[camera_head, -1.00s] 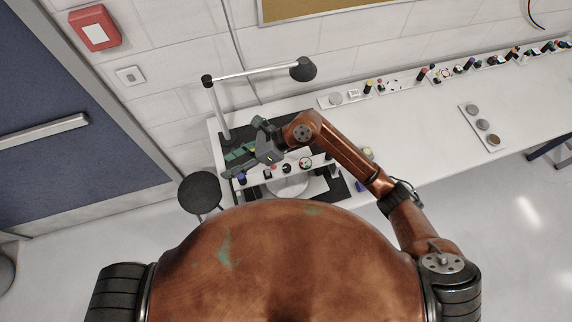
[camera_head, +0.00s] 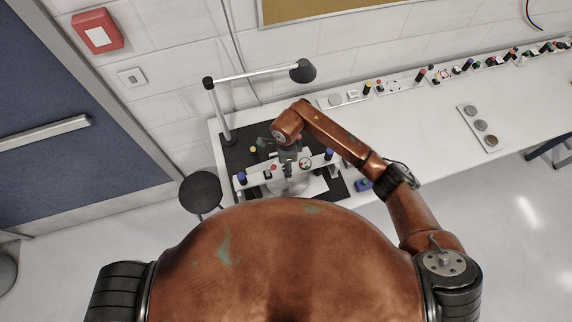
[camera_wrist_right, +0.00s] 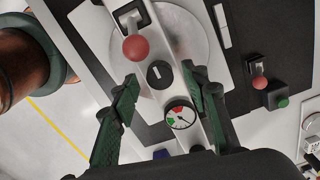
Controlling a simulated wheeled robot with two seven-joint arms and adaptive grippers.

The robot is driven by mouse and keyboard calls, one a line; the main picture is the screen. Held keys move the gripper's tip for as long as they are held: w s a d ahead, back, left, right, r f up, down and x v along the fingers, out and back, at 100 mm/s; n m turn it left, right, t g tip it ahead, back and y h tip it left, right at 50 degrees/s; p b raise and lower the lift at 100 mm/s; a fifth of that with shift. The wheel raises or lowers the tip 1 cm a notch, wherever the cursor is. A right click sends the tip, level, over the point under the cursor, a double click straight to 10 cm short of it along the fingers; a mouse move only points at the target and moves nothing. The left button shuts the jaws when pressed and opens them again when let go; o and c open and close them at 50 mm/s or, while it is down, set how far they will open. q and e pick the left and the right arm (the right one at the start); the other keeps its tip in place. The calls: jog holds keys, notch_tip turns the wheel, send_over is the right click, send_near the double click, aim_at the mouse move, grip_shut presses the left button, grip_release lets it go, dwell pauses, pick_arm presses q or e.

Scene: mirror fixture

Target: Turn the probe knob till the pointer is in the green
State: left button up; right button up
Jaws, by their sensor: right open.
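In the right wrist view a black round knob (camera_wrist_right: 158,73) with a pale mark sits on a white strip (camera_wrist_right: 205,125). Beside it is a round gauge (camera_wrist_right: 181,115) with red and green patches; its thin pointer seems outside the green, but is small. My right gripper (camera_wrist_right: 159,74) is open, its green fingers on either side of the knob; I cannot tell if they touch it. In the head view my right gripper (camera_head: 287,163) is over the strip and hides the knob, with the gauge (camera_head: 306,163) just right of it. My left gripper is out of view.
A red ball lever (camera_wrist_right: 135,48) stands close to the knob. Another red lever (camera_wrist_right: 260,82) and a green button (camera_wrist_right: 282,102) lie farther right. The table (camera_head: 420,130) right of my arm is largely clear.

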jog(key=shift+f, duration=0.4)
jog(key=shift+c, duration=0.4)
grip_shut()
jog(key=shift+m, duration=0.3)
jog(key=m+b, duration=0.2)
jog(key=m, duration=0.1)
jog(key=shift+w+m, duration=0.1)
jog(key=shift+m, duration=0.3)
jog(key=shift+m+b, duration=1.1)
jog(key=shift+m, duration=1.5)
